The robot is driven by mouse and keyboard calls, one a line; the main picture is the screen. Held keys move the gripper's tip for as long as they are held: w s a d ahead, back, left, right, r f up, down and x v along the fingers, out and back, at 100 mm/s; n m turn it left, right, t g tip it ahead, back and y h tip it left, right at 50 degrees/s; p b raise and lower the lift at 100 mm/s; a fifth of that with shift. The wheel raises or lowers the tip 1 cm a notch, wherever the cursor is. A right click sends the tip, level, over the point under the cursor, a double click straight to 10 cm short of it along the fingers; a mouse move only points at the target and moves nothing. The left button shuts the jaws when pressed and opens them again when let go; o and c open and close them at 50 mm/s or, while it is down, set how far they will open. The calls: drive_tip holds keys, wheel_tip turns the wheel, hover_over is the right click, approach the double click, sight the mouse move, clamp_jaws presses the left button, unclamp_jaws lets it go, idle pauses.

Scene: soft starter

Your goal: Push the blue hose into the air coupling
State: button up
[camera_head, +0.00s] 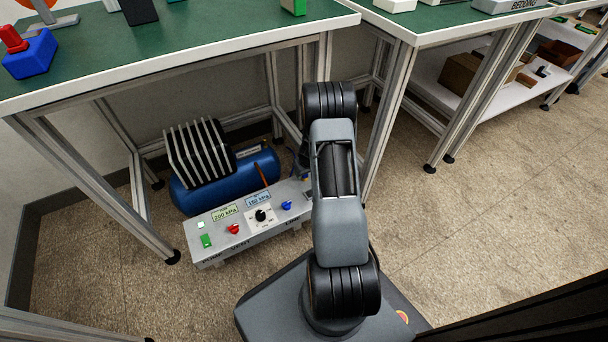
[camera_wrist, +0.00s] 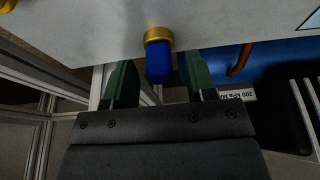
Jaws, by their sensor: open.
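In the wrist view a short blue hose piece (camera_wrist: 159,65) sticks out of a brass collar, the air coupling (camera_wrist: 158,35), on the grey panel face. I cannot tell how deep the hose sits in the collar. My gripper (camera_wrist: 160,72) is open, its two green fingers on either side of the blue hose, with a visible gap on each side. In the head view my arm hides the gripper, the hose and the coupling. The grey control box (camera_head: 250,232) shows there, with its right end behind my arm.
A blue tank (camera_head: 230,185) with a black finned motor (camera_head: 198,152) lies behind the box, under the green-topped bench (camera_head: 180,45). Metal bench legs (camera_head: 386,125) stand close to my arm. A second brass fitting (camera_wrist: 8,5) shows at the wrist view's upper left. Floor at right is clear.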

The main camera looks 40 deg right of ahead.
clamp_jaws()
idle(0.9)
wheel_tip(320, 180, up, 8)
drive_tip(key=p, duration=0.6)
drive_tip(key=shift+r, duration=0.1)
